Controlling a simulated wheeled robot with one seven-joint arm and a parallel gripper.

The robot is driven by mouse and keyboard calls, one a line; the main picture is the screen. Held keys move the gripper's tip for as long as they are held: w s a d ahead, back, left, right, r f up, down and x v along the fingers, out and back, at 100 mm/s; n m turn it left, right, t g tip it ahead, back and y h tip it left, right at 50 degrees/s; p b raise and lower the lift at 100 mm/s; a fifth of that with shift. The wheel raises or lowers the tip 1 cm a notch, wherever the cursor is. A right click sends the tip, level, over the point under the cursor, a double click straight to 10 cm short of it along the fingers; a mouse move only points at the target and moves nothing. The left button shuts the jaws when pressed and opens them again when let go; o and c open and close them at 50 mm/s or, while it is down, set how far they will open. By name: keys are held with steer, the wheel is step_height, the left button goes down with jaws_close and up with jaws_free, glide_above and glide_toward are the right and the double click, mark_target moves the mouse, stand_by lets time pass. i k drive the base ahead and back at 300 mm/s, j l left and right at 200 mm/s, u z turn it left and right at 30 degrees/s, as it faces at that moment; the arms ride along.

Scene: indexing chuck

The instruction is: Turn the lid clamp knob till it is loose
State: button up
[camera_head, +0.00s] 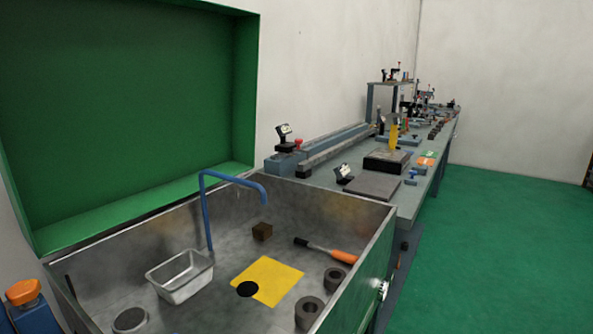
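A metal wash basin (210,243) fills the lower left of the head view. A large green panel with a raised rim, like an open lid (130,110), stands upright behind it. A small pale knob-like part (383,288) sits on the outside of the basin's green right wall. It may be the lid clamp knob, but it is too small to tell its shape or whether it is tight. My gripper is not in view.
The basin holds a blue spout (207,215), metal tray (181,276), yellow cloth (268,280), orange-handled brush (327,250), brown block (262,231) and dark rings (309,312). An orange-capped blue object (23,293) is at far left. A crowded bench (405,200) runs behind. Green floor (510,240) at right is clear.

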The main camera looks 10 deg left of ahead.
mark_target(24, 294)
steer(key=u, duration=1.9)
